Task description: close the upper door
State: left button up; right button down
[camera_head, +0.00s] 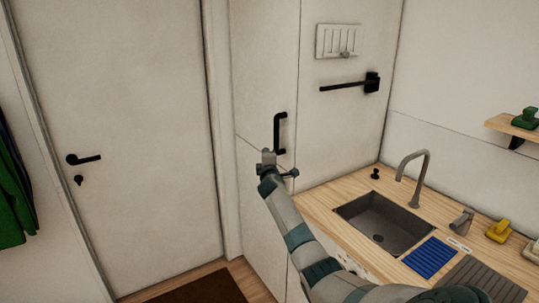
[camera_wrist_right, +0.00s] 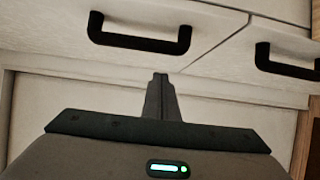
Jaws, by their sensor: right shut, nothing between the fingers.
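The upper door (camera_head: 262,70) is the pale upper front of a tall cabinet in the head view. Its black bar handle (camera_head: 280,133) is upright near its lower right corner. The door looks flush or nearly flush with the cabinet; I cannot tell if a small gap remains. My right gripper (camera_head: 269,158) is just below the handle, near the seam above the lower door (camera_head: 261,215), apart from the handle. In the right wrist view its fingers (camera_wrist_right: 160,84) are together and empty, with two black handles beyond them. My left gripper is out of view.
A wooden counter (camera_head: 320,200) with a sink (camera_head: 385,222) and a grey faucet (camera_head: 412,175) stands right of the cabinet. A black wall arm (camera_head: 345,86) is mounted on the cabinet side. A room door (camera_head: 120,140) is at left. A dark mat (camera_head: 205,288) lies on the floor.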

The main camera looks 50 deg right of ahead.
jog(key=s+d+b, duration=0.2)
jog(key=s, duration=0.7)
jog(key=shift+d+f, duration=0.15)
jog(key=shift+d, duration=0.15)
dwell(0.4)
